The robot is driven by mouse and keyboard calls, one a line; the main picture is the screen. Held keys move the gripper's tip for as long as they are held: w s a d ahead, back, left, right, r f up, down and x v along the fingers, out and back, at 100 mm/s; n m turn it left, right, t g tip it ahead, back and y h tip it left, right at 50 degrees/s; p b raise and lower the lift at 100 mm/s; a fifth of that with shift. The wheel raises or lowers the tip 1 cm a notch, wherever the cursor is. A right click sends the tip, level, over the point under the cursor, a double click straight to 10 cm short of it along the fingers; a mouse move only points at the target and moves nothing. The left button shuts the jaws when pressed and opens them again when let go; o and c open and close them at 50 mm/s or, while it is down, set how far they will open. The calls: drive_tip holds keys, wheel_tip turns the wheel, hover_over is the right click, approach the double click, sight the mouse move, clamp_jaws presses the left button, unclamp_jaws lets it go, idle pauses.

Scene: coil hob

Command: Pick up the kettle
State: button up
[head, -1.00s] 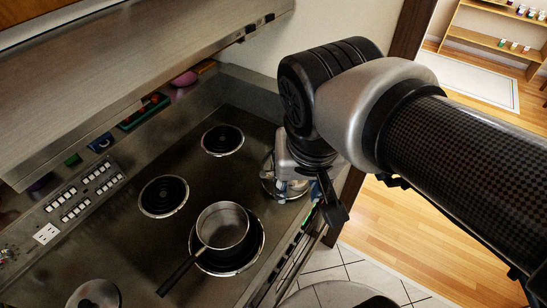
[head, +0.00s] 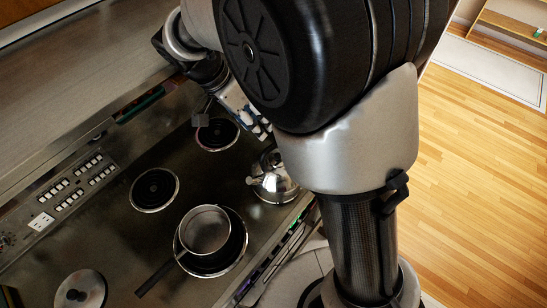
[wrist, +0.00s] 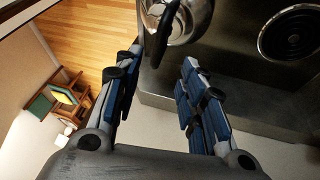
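The shiny silver kettle (head: 279,186) stands at the right end of the hob in the head view, partly covered by my arm. In the wrist view the kettle (wrist: 191,24) is at the top edge, cut off by the frame, with a black handle (wrist: 161,32) across its front. My gripper (wrist: 160,66) is open and empty, its two blue-padded fingers spread apart with the kettle beyond their tips. In the head view my gripper (head: 234,122) is partly hidden by my arm, behind the kettle near the back burner. I see no contact with the kettle.
A saucepan (head: 207,229) sits on the front burner, its handle pointing to lower left. Two burners (head: 154,189) (head: 217,134) are bare. A lid (head: 80,291) lies at lower left. The range hood (head: 75,105) overhangs the back. Wooden floor (head: 465,190) is open to the right.

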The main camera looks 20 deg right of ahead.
sight(274, 143)
drive_tip(key=b+x, duration=0.1)
drive_tip(key=x, duration=0.5)
drive_tip(key=shift+d+f, duration=0.2)
drive_tip(key=shift+f, duration=0.1)
drive_tip(key=x, duration=0.5)
drive_tip(key=shift+d+b, duration=0.35)
drive_tip(key=shift+b, duration=0.05)
drive_tip(key=shift+r, duration=0.1)
drive_tip(key=shift+c, duration=0.3)
clamp_jaws()
